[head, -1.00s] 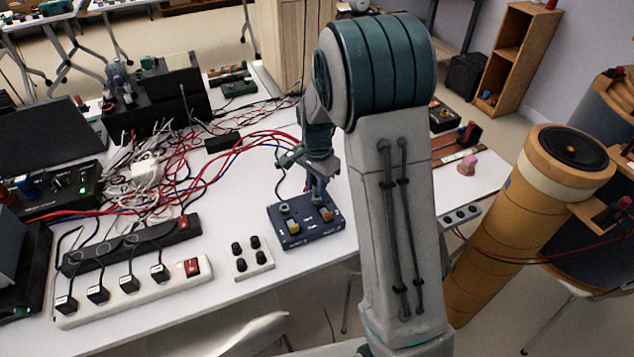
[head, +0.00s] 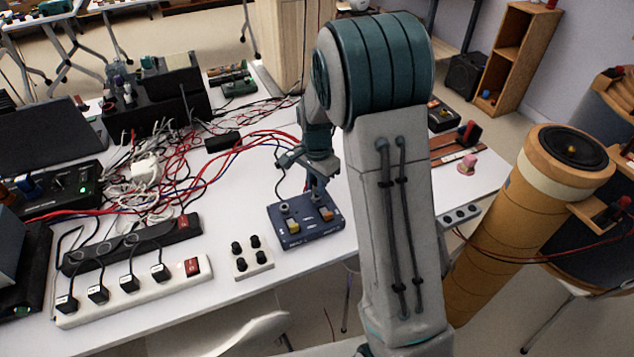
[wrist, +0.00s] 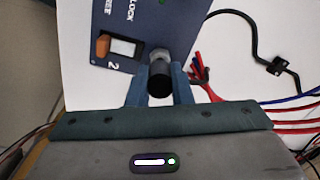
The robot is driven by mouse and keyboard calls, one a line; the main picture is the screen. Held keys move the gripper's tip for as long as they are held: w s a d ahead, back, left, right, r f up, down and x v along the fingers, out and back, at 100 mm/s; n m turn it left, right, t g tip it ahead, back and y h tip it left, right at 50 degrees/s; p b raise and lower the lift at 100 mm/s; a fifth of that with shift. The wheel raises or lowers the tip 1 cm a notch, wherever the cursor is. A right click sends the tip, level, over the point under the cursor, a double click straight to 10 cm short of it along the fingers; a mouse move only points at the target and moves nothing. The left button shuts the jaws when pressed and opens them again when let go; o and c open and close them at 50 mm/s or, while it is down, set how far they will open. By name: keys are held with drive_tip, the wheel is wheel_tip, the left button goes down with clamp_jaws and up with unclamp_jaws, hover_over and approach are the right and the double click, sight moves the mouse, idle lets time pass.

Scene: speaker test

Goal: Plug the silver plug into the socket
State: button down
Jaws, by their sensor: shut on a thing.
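A dark blue box (head: 290,239) with orange and pale switches lies on the white table in the head view. The same blue box (wrist: 105,45) fills the top of the wrist view, with a switch beside a "2". My gripper (wrist: 158,88) is shut on the plug (wrist: 160,80), which shows a round black end and a silver-grey part against the box. In the head view my gripper (head: 319,190) is low over the box's right back part. The socket opening is hidden by the plug and fingers, and I cannot tell how deep the plug sits.
A white panel with several black knobs (head: 252,259) lies left of the box. A white power strip (head: 130,308) and tangled cables (head: 175,150) cover the table's left side. A tall tan cylinder (head: 510,240) stands at the right.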

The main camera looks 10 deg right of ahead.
drive_tip(key=shift+f+b, duration=0.6)
drive_tip(key=shift+f, duration=0.3)
drive_tip(key=c, duration=1.2)
unclamp_jaws()
drive_tip(key=shift+r, duration=0.1)
drive_tip(key=shift+r+p, duration=2.8)
drive_tip(key=shift+r, duration=0.95)
